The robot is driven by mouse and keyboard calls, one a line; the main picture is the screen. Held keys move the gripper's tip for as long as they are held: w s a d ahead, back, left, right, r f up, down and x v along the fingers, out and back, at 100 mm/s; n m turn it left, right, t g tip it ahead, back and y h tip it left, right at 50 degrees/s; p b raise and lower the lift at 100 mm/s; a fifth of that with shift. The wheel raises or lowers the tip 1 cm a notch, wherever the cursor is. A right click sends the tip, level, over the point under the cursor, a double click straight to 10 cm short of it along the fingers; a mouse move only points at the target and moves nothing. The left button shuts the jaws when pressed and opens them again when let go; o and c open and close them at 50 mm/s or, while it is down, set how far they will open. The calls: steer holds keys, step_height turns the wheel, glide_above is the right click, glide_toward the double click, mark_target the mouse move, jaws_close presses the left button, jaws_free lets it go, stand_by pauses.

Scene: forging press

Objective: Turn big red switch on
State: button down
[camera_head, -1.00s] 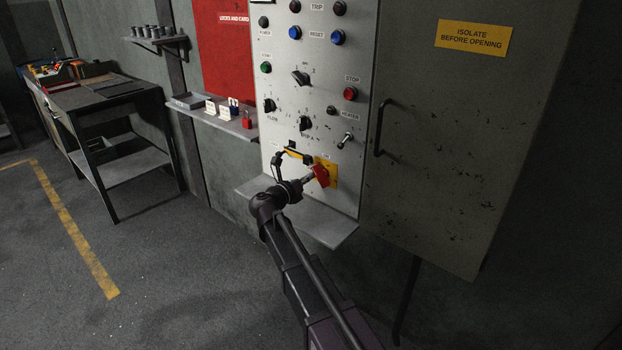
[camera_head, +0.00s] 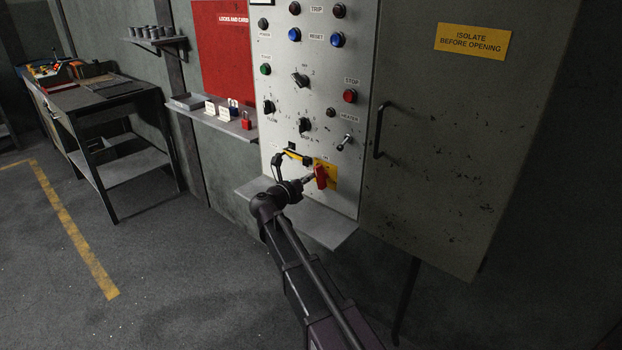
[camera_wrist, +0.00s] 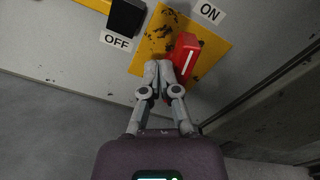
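The big red switch (camera_head: 321,177) is a red handle on a yellow plate (camera_head: 332,170) low on the grey control panel. In the wrist view the red handle (camera_wrist: 186,56) has a white line that slants up and right towards the ON label (camera_wrist: 209,12). The OFF label (camera_wrist: 117,41) is to the left. My gripper (camera_wrist: 163,66) has its two fingertips together, just left of the handle's near end and apparently touching its side. The handle is not between the fingers. In the head view my gripper (camera_head: 310,179) reaches the switch from the left.
A black block (camera_wrist: 126,17) on a yellow strip sits left of the switch. A grey ledge (camera_head: 325,232) juts out below the panel. A cabinet door with a black handle (camera_head: 379,128) stands at the right. Padlocks and cards sit on a shelf (camera_head: 222,122) to the left.

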steer(key=shift+s+d+r, duration=0.15)
steer(key=shift+s+d, duration=0.1)
steer(key=shift+d, duration=0.05)
stand_by(0.4)
steer(key=shift+s+r+p, duration=0.3)
steer(key=shift+r+p, duration=0.05)
steer(key=shift+r, duration=0.05)
steer(key=shift+a, duration=0.15)
steer(key=v, duration=0.7)
steer(key=shift+s+a, duration=0.25)
steer(key=shift+a, duration=0.1)
stand_by(0.4)
steer(key=shift+f, duration=0.1)
